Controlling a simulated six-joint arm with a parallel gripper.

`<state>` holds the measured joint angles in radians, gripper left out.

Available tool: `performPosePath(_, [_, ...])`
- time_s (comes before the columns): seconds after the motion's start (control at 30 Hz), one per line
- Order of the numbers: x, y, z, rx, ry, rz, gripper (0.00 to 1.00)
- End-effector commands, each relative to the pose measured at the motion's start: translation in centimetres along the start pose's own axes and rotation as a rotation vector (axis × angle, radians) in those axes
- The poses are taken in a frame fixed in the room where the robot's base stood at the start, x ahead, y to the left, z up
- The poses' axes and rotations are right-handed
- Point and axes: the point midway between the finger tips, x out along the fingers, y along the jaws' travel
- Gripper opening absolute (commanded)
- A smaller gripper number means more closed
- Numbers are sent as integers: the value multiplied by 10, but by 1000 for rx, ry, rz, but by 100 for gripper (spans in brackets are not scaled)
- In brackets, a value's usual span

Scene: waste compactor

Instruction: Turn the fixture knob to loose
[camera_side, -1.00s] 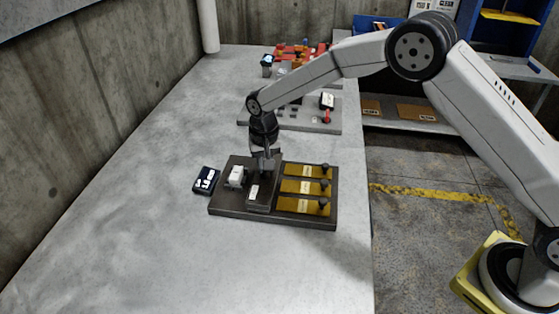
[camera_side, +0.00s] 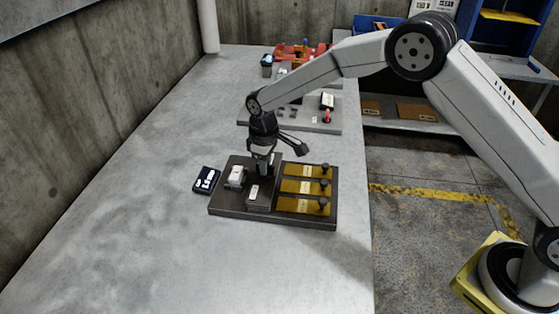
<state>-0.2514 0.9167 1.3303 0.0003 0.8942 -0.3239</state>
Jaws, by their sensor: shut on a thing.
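The fixture (camera_side: 229,205) is a dark plate on the grey bench with a raised dark block in its middle. My gripper (camera_side: 264,172) points straight down at the back of this block. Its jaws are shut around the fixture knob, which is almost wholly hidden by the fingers. A small white-topped piece (camera_side: 236,176) sits on the block's left, and a pale label (camera_side: 254,192) is on its front. I cannot read the knob's setting. A dark part of my gripper sticks out to the right above the plate.
Three yellow strips with black knobs (camera_side: 324,203) lie on the plate's right side, close to my gripper. A small black display box (camera_side: 206,180) stands left of the plate. Another grey plate (camera_side: 325,127) with parts lies behind. The bench's front left is clear.

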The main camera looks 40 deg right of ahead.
Motion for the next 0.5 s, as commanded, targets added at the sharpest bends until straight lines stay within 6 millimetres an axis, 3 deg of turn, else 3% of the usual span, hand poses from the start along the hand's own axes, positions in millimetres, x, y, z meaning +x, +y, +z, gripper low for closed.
performPosePath(0.5, [0,0,1,-222,-4,-1,0])
